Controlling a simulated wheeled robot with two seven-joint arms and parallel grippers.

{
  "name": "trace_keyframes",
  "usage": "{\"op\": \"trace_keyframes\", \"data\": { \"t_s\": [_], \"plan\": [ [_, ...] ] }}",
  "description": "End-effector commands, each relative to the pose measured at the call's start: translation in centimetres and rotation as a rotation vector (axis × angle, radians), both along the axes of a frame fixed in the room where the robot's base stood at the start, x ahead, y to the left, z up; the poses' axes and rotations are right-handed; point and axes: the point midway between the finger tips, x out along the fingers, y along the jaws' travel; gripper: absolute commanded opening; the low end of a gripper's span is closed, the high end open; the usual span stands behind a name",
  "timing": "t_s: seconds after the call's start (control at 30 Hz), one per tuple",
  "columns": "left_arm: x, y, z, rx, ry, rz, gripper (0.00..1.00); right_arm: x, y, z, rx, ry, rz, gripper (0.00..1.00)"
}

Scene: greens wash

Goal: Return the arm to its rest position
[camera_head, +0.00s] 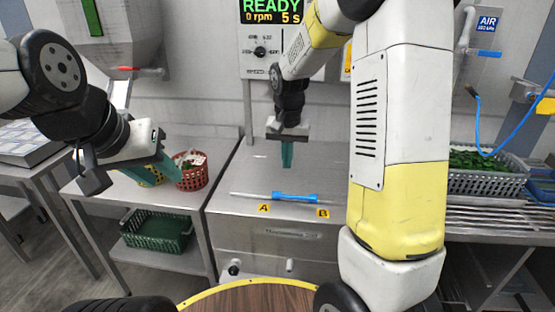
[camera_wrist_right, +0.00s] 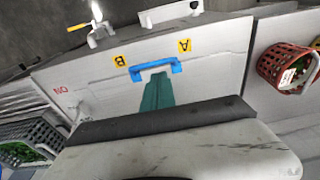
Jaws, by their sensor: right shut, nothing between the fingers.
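My right gripper (camera_head: 287,155) hangs pointing down above the steel counter, its teal fingers together and empty. In the right wrist view its fingers (camera_wrist_right: 157,92) end just short of the blue handle (camera_wrist_right: 155,70), with nothing between them. In the head view the blue handle (camera_head: 295,198) lies on the counter's front part, below the fingertips and apart from them. My left gripper (camera_head: 158,172) is at the left, tilted down to the right, with teal fingers that look apart and no object in them. It is in front of the red basket.
A red basket (camera_head: 191,180) with white-and-green contents stands on the left table, beside a mostly hidden yellow one. A green crate (camera_head: 157,231) is on the lower shelf. A grey crate of greens (camera_head: 487,183) stands right. The display (camera_head: 271,11) reads READY, 0 rpm.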

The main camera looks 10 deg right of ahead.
Motion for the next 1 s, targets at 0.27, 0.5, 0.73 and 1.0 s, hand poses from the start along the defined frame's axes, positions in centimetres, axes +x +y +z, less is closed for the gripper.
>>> {"op": "trace_keyframes", "data": {
  "t_s": [0.27, 0.5, 0.73, 1.0],
  "plan": [
    [0.0, 0.0, 0.0, 0.0, 0.0, 0.0, 0.36, -4.1, -0.8, 5.5, 0.062, -0.082, 0.055, 0.0],
    [0.0, 0.0, 0.0, 0.0, 0.0, 0.0, 0.36, -12.1, -1.5, 11.2, 0.12, -0.231, 0.17, 0.0],
    [0.0, 0.0, 0.0, 0.0, 0.0, 0.0, 0.36, -19.2, -1.6, 13.4, 0.123, -0.371, 0.276, 0.0],
    [0.0, 0.0, 0.0, 0.0, 0.0, 0.0, 0.36, -22.6, -1.4, 13.5, 0.105, -0.442, 0.334, 0.0]
  ]
}}
